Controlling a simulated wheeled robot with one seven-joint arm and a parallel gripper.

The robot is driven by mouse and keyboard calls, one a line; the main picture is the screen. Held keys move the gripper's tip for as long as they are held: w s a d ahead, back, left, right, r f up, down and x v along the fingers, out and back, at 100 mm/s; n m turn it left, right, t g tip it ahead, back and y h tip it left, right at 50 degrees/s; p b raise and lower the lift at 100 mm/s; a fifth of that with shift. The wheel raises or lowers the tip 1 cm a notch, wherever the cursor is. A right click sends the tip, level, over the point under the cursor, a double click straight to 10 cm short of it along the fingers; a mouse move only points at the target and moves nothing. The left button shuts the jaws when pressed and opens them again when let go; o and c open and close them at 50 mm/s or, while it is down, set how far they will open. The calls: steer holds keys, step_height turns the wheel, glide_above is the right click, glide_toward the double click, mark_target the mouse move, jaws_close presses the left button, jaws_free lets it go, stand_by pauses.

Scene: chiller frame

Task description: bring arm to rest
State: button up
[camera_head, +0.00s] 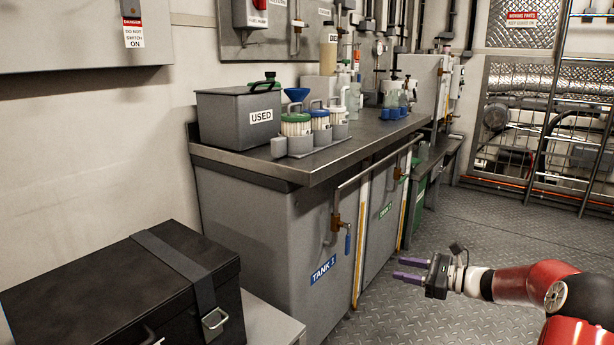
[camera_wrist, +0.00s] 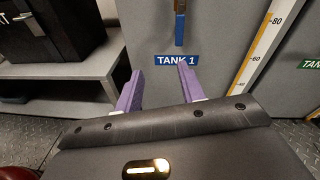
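My gripper (camera_head: 402,270) shows at the lower right of the head view, at the end of my red arm, in front of the tank cabinet. Its two purple fingers point left and stand apart, with nothing between them. In the wrist view my gripper (camera_wrist: 158,90) also shows open and empty. Beyond its fingers is the cabinet front with the blue TANK 1 label (camera_wrist: 178,60) and a blue valve handle (camera_wrist: 181,28). The gripper looks apart from the cabinet.
The grey cabinet (camera_head: 262,235) carries a counter with a USED box (camera_head: 238,118), several lidded tubs and bottles. A pipe rail (camera_head: 372,168) runs along its front. A black case (camera_head: 120,295) sits on a low bench at lower left. The tread-plate floor (camera_head: 480,215) is clear.

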steer(key=s+a+r+n+g+h+p, duration=0.25)
steer(key=s+a+r+n, duration=0.2)
steer(key=s+a, duration=0.3)
steer(key=s+a+r+n+g+h+p, duration=0.1)
steer(key=s+a+r+n+g+h, duration=0.4)
steer(key=s, duration=0.4)
steer(key=s+d+r+n+t+h+p, duration=0.1)
steer(key=s+r+n+t+h, duration=0.1)
steer(key=s+n, duration=0.4)
steer(key=s+d+r+n+t+h+p, duration=0.1)
steer(key=s+n+h, duration=0.3)
steer(key=s, duration=1.1)
steer(key=r+n+t+p, duration=0.1)
steer(key=n, duration=0.1)
steer(key=shift+d+n+h, duration=0.2)
steer(key=shift+n+h, duration=0.15)
